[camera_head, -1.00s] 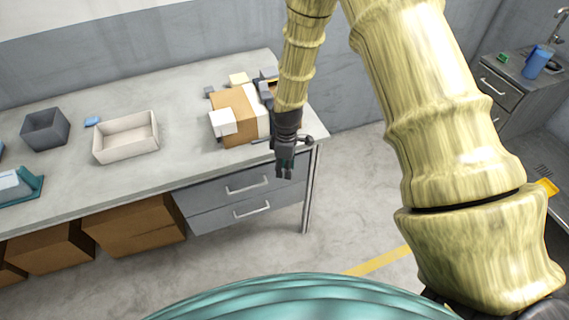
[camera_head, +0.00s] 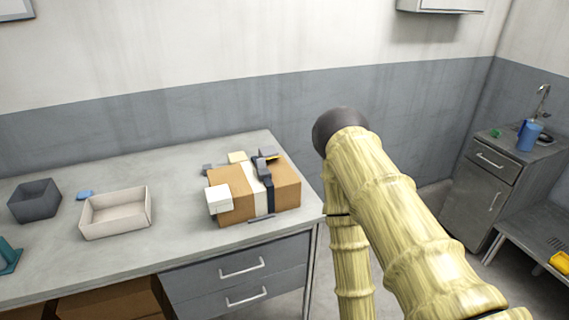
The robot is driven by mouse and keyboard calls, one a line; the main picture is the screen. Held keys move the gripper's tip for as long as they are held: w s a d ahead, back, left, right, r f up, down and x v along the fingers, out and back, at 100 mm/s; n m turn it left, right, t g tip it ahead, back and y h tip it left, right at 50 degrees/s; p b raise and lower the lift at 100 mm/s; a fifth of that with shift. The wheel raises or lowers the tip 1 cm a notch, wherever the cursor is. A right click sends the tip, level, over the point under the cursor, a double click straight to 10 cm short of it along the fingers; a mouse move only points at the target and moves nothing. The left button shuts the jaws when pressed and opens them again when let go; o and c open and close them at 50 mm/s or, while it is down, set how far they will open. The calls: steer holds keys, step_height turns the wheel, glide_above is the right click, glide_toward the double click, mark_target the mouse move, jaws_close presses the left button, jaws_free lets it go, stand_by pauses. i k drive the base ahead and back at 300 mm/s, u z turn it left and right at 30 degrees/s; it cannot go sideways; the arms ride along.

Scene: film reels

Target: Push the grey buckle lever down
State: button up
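A brown box (camera_head: 287,196) stands near the right end of the grey workbench. A cream band and a dark strap (camera_head: 269,199) run over its top and down its front. A dark grey piece (camera_head: 266,163), which looks like the buckle with its lever, sits on the strap at the top of the box, with a bit of orange beside it. It is too small to tell the lever's angle. My gripper is out of view; my arm stands to the right of the box, with a link running down past the bottom edge of the picture.
A white block (camera_head: 219,199) is at the box's left front corner. A thin dark bar (camera_head: 262,219) lies by the bench's front edge. A cream tray (camera_head: 117,213), a dark grey bin (camera_head: 35,201) and a small blue item (camera_head: 84,195) are further left. Bare bench lies between tray and box.

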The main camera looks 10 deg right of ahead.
mark_target(261, 164)
steer(key=z, duration=0.9)
steer(key=i, duration=0.45)
steer(key=u, duration=0.95)
